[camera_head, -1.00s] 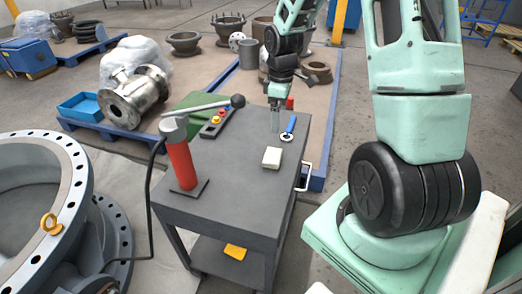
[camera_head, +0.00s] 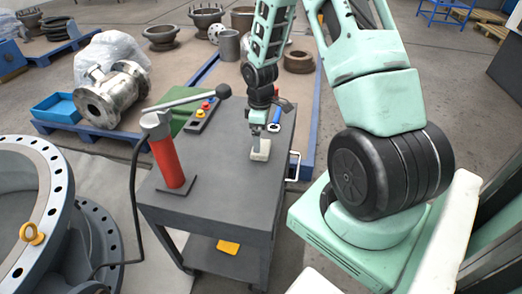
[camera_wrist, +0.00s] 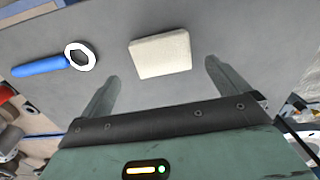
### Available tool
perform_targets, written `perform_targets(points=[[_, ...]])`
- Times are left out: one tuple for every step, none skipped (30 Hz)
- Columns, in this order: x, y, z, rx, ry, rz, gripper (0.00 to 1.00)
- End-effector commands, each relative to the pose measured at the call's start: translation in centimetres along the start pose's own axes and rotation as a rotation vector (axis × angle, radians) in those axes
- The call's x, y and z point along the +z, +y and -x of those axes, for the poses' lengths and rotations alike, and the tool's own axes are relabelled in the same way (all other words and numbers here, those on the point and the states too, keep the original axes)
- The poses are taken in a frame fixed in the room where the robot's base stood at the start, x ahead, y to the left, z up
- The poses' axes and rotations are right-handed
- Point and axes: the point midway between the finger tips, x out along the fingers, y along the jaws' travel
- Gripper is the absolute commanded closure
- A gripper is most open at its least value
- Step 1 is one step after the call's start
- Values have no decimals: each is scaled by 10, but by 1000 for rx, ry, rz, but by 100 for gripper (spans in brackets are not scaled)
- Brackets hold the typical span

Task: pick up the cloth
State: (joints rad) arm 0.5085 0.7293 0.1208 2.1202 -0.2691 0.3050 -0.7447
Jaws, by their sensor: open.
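The cloth is a small cream folded pad (camera_head: 261,151) lying flat on the grey cart top (camera_head: 222,180). In the wrist view the cloth (camera_wrist: 161,54) lies ahead of my fingertips, roughly centred between them. My gripper (camera_head: 257,146) is just behind the cloth in the head view and hides a little of its far edge. In the wrist view my gripper (camera_wrist: 161,75) has its two fingers wide apart with nothing between them. I cannot tell the exact height of the fingertips above the cart top.
A blue-handled ring wrench (camera_wrist: 52,63) lies left of the cloth in the wrist view. On the cart stand a red hand pump (camera_head: 168,160) with a long lever (camera_head: 187,103) and a control box with buttons (camera_head: 202,113). A large flanged valve (camera_head: 38,200) stands to the left.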

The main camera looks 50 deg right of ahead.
Motion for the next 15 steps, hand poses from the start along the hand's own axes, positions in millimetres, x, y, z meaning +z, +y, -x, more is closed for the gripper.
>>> perform_targets(points=[[1, -1, -6, -2, -2, 1, 0], [1, -1, -10, -3, -3, 1, 0], [2, -2, -16, -3, -3, 1, 0], [2, -2, -21, -3, -3, 1, 0], [3, -3, -25, -4, -4, 2, 0], [3, -3, -31, -3, -3, 2, 0], [3, -3, -36, -3, -3, 2, 0], [3, -3, -39, -3, -3, 1, 0], [3, -2, -43, -2, -2, 1, 0], [3, -2, -46, -1, -1, 1, 0], [3, -2, -47, -1, -1, 1, 0], [3, -2, -49, -1, -2, 0, 0], [3, -2, -50, -1, -2, 0, 0], [3, -2, -50, -1, -2, 0, 0], [3, -2, -50, -1, -1, 0, 0]])
